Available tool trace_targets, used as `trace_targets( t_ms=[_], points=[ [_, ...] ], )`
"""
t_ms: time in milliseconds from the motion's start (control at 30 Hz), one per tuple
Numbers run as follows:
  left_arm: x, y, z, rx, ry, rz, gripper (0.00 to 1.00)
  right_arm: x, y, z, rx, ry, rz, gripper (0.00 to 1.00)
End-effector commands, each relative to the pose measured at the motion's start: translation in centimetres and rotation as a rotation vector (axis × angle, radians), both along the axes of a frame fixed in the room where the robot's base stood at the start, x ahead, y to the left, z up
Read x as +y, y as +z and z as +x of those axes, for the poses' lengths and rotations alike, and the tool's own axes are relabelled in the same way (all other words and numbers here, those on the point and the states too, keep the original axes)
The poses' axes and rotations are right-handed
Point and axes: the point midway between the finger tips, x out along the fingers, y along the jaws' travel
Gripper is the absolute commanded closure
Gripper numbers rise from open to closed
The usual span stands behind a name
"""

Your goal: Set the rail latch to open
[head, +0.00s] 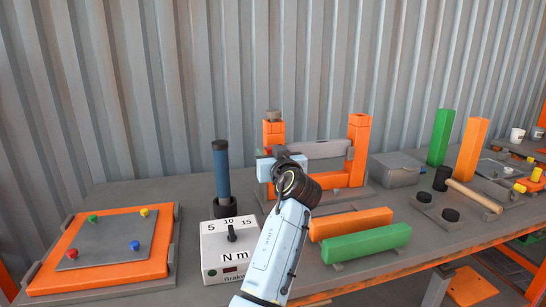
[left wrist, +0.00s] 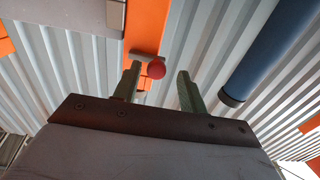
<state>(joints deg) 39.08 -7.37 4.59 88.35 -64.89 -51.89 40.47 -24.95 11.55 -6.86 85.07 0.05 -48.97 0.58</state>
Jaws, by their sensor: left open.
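The rail latch appears to be on the orange frame (head: 359,150), which has two posts and a grey rail (head: 320,149) between them. A red knob (left wrist: 156,69) on a short grey bar (left wrist: 146,57) shows in front of the left orange post (left wrist: 142,28) in the left wrist view. In the head view my left gripper (head: 267,166) is at the left post (head: 273,132) and hides much of its lower part. In the left wrist view my left gripper (left wrist: 159,72) is open, with the knob seen between its fingertips. Contact cannot be told. My right gripper is out of view.
An orange bar (head: 351,223) and a green bar (head: 366,242) lie in front. A grey box (head: 395,169) is to the right. A corrugated wall closes the back.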

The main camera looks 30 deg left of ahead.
Motion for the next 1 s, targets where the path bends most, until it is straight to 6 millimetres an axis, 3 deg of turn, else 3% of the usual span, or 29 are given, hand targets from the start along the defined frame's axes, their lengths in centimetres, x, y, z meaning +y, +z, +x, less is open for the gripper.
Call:
trace_targets(
  t_ms=[167, 500, 700, 1000],
  points=[
    [-1.2, 0.0, -1.0, 0.000, -0.003, -0.001, 0.58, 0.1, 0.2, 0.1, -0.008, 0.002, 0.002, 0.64],
    [-6.4, -0.1, -6.3, 0.001, -0.002, -0.004, 0.58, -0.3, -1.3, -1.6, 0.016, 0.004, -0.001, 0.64],
    [-8.6, -0.1, -8.6, 0.001, -0.001, -0.001, 0.58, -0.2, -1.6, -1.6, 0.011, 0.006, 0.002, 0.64],
    [-9.4, 0.0, -9.5, 0.001, 0.001, 0.000, 0.58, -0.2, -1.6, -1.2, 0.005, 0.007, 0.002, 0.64]
  ],
)
